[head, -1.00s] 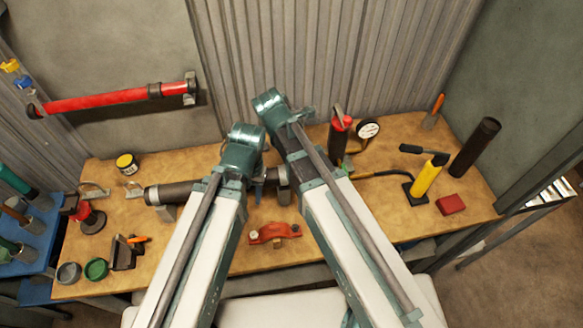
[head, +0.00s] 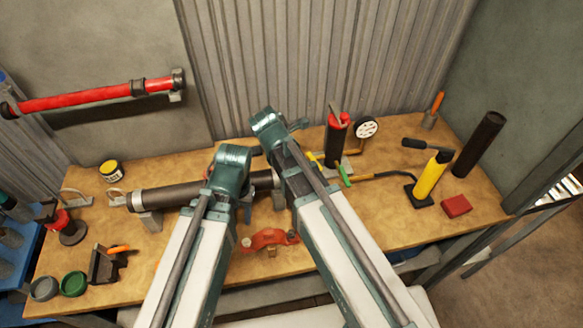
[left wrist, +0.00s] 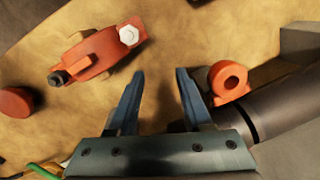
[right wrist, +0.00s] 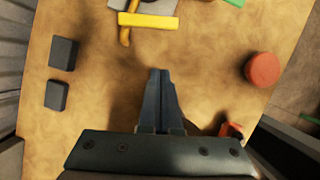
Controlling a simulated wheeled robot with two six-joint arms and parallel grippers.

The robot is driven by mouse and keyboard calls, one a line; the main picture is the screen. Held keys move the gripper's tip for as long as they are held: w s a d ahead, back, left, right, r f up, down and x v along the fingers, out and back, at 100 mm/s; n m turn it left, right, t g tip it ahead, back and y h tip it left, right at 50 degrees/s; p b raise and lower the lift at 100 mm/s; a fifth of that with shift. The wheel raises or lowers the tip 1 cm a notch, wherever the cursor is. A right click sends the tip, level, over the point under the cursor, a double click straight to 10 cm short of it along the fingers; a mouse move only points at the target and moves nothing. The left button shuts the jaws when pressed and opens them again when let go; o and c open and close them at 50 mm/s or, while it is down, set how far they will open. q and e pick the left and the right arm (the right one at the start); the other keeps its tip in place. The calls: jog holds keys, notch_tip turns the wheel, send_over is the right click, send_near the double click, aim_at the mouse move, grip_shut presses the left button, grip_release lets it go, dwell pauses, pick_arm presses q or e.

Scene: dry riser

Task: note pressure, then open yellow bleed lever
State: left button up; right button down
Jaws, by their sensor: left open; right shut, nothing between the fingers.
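The round white-faced pressure gauge (head: 366,127) stands at the back right of the bench; its reading is too small to tell. A yellow bar, likely the bleed lever (right wrist: 148,20), shows at the top of the right wrist view, lying across a grey block. It shows partly in the head view (head: 314,158), behind my right arm. My right gripper (right wrist: 160,72) is shut and empty above bare bench, apart from the bar.
A red-topped black cylinder (head: 337,140) stands left of the gauge. A green handle (head: 344,175) is near it. A yellow cylinder pump (head: 430,176), a red block (head: 456,206) and a dark tube (head: 480,145) stand at the right. The dark pipe (head: 170,196) lies at left.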

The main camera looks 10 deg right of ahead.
pick_arm(q)
notch_tip(320, 180, down, 3)
jog(key=shift+r+b, duration=0.1)
jog(key=shift+b, duration=0.85)
pick_arm(e)
jog(key=x, duration=0.3)
jog(key=shift+a, duration=0.1)
pick_arm(q)
jog(key=shift+r+p, duration=0.35)
jog(key=shift+p, duration=0.05)
pick_arm(e)
jog(key=shift+w+d+r, duration=0.1)
jog(key=shift+w+d, duration=0.1)
jog(key=shift+d, duration=0.4)
jog(key=shift+w+d+r, duration=0.1)
jog(key=shift+w+d, duration=0.1)
jog(key=shift+d, duration=0.45)
jog(key=shift+w+d+r, duration=0.1)
jog(key=shift+w+d, duration=0.05)
jog(key=shift+d, duration=0.45)
